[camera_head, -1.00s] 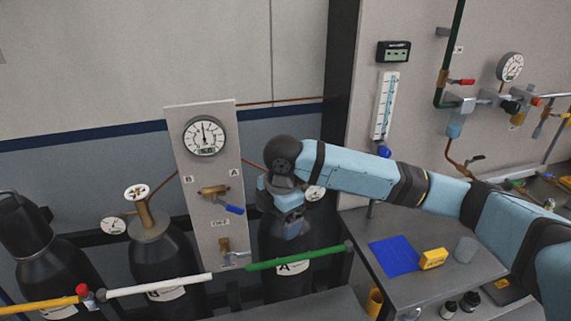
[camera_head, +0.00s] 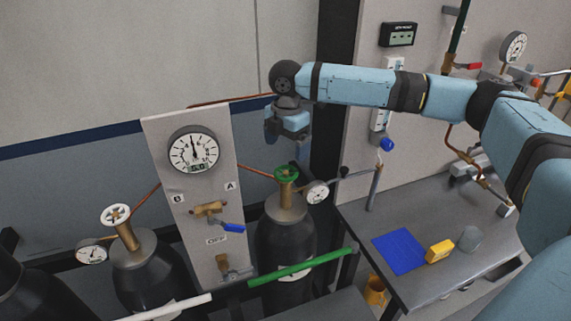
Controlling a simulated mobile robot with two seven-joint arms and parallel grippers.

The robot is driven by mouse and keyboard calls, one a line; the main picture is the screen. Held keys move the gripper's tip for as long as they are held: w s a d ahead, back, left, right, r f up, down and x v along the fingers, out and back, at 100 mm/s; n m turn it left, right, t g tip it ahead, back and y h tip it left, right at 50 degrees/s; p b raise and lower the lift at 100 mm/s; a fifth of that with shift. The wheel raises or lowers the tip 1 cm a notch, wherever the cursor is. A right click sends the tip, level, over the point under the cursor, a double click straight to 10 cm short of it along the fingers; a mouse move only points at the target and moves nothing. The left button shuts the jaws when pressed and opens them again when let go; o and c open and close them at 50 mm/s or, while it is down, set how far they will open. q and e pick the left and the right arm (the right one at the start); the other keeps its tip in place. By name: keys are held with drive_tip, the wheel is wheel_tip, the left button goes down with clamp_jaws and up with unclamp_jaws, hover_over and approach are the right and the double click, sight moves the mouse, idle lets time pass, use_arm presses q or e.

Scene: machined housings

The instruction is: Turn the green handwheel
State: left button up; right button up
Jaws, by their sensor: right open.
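The green handwheel (camera_head: 287,173) sits on top of a brass valve on the dark gas cylinder (camera_head: 287,235) right of the gauge panel. It is fully in view and nothing touches it. My right gripper (camera_head: 302,150) is open and empty, above and slightly right of the handwheel, with a visible gap between them. Its fingers point down and are partly blurred against the dark post. My left gripper is not in view.
A small gauge (camera_head: 317,192) stands right of the handwheel. The panel (camera_head: 190,215) with a large gauge (camera_head: 194,150) is to its left. A green bar (camera_head: 298,267) crosses in front of the cylinder. A bench (camera_head: 365,222) is at right. A white handwheel (camera_head: 115,215) tops another cylinder.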

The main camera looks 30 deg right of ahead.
sight(286, 172)
wheel_tip(286, 172, down, 7)
drive_tip(key=shift+r+p, duration=0.2)
drive_tip(key=shift+p, duration=0.3)
drive_tip(key=shift+w+f, duration=0.15)
drive_tip(key=shift+f, duration=0.35)
drive_tip(key=shift+r, duration=0.1)
drive_tip(key=c, duration=0.9)
